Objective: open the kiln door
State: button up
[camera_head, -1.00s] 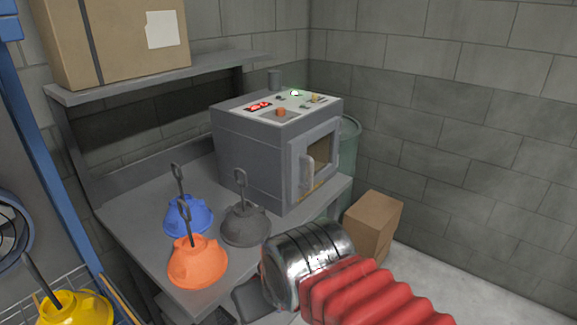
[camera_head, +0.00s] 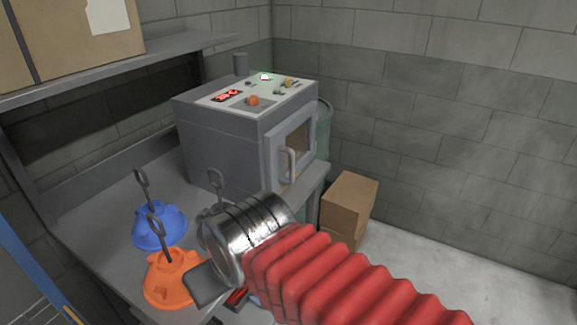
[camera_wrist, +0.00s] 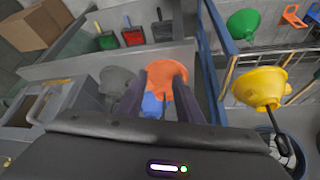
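The grey kiln (camera_head: 215,140) stands on the bench in the head view. Its door (camera_head: 274,150) is on the right-hand front face, with a window and a pale upright handle (camera_head: 289,164), and looks closed. A grey box-like body with a handle (camera_wrist: 38,105), probably the kiln, shows at the left of the wrist view. My gripper (camera_wrist: 161,78) has its two dark fingers apart, with nothing held between them. The orange and blue hoods show beyond the fingers. In the head view my metal wrist hides most of the gripper, which is low and left of the door, apart from the handle.
An orange hood (camera_head: 172,280) and a blue hood (camera_head: 160,228) stand on the bench near my arm; a grey hood is mostly hidden behind my wrist. A cardboard box (camera_head: 345,205) stands right of the kiln. The floor at the right is clear.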

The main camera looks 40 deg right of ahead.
jog(key=w+d+f+m+t+y, duration=0.15)
jog(key=w+d+m+y, duration=0.35)
jog(key=m, duration=0.5)
jog(key=w+d+f+m+t+y, duration=0.15)
jog(key=w+d+m+y, duration=0.25)
jog(key=w+d+m, duration=0.45)
jog(key=s+d+m+t+h, duration=0.1)
jog(key=d+m+t+h, duration=0.2)
jog(key=d+m, duration=0.5)
jog(key=s+d+f+m+t+h, duration=0.1)
jog(key=d+m+t, duration=0.5)
jog(key=d, duration=1.2)
jog(key=shift+s+f+m+h, duration=0.3)
jog(key=shift+s+m+h, duration=0.15)
jog(key=shift+m+h, duration=0.65)
jog(key=shift+w, duration=0.1)
